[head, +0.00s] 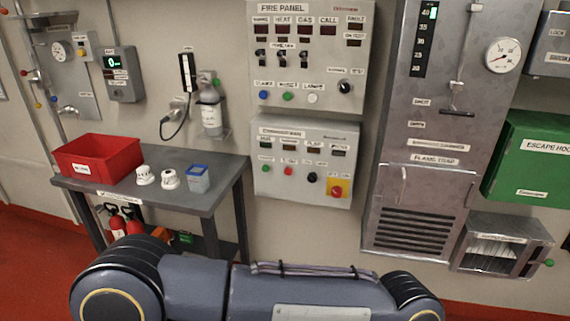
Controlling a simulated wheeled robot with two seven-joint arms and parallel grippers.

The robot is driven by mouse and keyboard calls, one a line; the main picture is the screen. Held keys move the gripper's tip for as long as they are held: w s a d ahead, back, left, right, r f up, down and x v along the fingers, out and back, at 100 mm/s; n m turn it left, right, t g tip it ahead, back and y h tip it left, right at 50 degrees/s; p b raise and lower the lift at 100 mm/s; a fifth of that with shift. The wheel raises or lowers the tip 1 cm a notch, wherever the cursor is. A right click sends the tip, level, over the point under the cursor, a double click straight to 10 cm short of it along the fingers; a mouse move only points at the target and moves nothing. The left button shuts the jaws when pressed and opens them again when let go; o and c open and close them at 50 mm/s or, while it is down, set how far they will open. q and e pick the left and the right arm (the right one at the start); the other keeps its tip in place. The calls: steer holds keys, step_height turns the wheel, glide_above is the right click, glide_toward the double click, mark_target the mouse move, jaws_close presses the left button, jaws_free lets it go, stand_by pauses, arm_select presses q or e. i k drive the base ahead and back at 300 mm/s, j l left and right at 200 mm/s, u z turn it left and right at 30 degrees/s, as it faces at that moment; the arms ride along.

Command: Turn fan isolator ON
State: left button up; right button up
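A red rotary knob (337,190) on a yellow plate sits at the lower right of the lower grey control panel (262,185). It looks like an isolator switch, but its label is too small to read and its position cannot be told. The panel also has a row of small displays and green, red and black controls. None of the visible labels can be read as the fan isolator. One of my arm links lies across the bottom of the head view, below the panel. Neither gripper is in view.
The grey fire panel (259,100) hangs above. A grey table (215,172) at left holds a red bin (97,158), two white fittings and a clear blue-rimmed container (198,179). A tall metal flame-trap cabinet (391,140) and green escape-hood box (535,155) stand right.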

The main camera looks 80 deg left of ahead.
mark_target(337, 191)
steer(key=u, duration=2.75)
steer(key=i+u, duration=0.35)
steer(key=i+l+u, duration=0.35)
steer(key=i, duration=0.25)
steer(key=j, duration=0.1)
